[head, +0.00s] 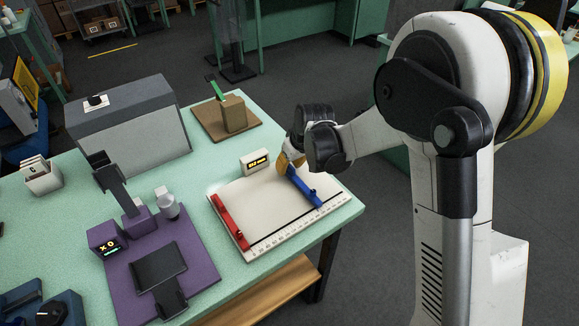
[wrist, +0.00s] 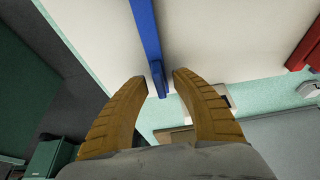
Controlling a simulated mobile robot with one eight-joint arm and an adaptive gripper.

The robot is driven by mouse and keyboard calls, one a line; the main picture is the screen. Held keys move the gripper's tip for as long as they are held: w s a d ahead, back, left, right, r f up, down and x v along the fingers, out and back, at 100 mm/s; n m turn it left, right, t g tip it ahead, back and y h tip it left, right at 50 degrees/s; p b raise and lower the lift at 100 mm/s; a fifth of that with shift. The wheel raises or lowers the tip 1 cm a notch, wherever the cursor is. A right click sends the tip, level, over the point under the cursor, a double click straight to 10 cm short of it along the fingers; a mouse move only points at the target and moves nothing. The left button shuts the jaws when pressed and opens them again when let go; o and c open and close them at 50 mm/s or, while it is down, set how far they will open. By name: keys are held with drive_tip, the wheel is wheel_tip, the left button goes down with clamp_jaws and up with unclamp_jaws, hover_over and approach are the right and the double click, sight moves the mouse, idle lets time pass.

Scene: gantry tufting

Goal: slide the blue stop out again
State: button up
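The blue stop (head: 305,188) is a long bar on the right part of a white board (head: 265,203) with a scale along its front edge. In the wrist view the blue stop (wrist: 147,32) runs from the top edge down to its end between my fingertips. My gripper (head: 285,161) is at the far end of the stop. In the wrist view my gripper (wrist: 157,77) is open, with one ochre finger on each side of the stop's end and a gap visible beside it. Contact is not clear.
A red stop (head: 229,220) lies on the board's left side; it also shows in the wrist view (wrist: 303,50). A small display box (head: 255,161) stands behind the board. A purple stand (head: 165,265) is left, and a brown block (head: 233,114) on a wooden base is behind.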

clamp_jaws()
drive_tip(key=w+d, duration=0.1)
drive_tip(key=d, duration=0.1)
drive_tip(key=w+d, duration=0.2)
drive_tip(key=d, duration=0.1)
drive_tip(key=w+d, duration=0.2)
drive_tip(key=shift+d, duration=0.3)
unclamp_jaws()
drive_tip(key=shift+w+d, duration=0.15)
drive_tip(key=shift+w, duration=0.05)
drive_tip(key=shift+s, duration=0.1)
drive_tip(key=v, duration=1.2)
